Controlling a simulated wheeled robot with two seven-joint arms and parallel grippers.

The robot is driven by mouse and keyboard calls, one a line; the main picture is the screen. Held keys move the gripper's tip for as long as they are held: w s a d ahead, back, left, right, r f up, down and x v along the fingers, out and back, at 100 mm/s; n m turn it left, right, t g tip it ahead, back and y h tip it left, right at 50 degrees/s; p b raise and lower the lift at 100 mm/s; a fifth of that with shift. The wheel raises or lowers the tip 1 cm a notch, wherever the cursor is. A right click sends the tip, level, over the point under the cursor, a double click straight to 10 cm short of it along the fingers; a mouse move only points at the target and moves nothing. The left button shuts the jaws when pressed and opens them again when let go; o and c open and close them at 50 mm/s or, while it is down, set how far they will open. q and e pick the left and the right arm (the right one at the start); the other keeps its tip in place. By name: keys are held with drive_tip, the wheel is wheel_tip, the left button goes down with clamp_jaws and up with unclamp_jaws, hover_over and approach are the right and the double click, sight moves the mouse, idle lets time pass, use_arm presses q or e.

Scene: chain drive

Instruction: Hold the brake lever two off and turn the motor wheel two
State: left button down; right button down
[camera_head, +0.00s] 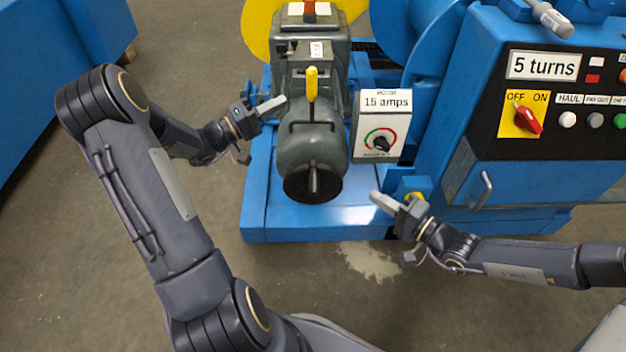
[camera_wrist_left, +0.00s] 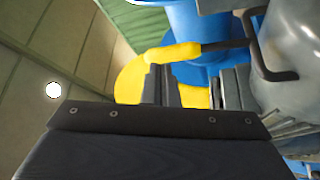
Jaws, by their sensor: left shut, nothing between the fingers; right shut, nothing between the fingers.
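The brake lever (camera_head: 311,84) has a yellow grip and stands up on top of the grey motor. Its yellow grip and dark rod also show in the left wrist view (camera_wrist_left: 176,53), just beyond my left fingertips. The black motor wheel (camera_head: 298,190) with a handle is on the motor's near end. My left gripper (camera_head: 275,105) is shut and empty, left of the lever and apart from it. My right gripper (camera_head: 380,200) is shut and empty, right of the wheel and apart from it.
An ammeter box (camera_head: 382,128) reading "15 amps" stands right of the motor. A control panel (camera_head: 560,95) shows "5 turns", a red OFF/ON switch (camera_head: 528,120) and buttons. A dark bar handle (camera_head: 312,126) crosses the motor top. The blue base (camera_head: 270,220) has clear floor before it.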

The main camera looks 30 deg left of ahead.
use_arm(q)
drive_tip(key=shift+v, duration=2.05)
use_arm(e)
drive_tip(key=shift+r, duration=0.35)
use_arm(q)
drive_tip(key=shift+w+a+f, duration=0.15)
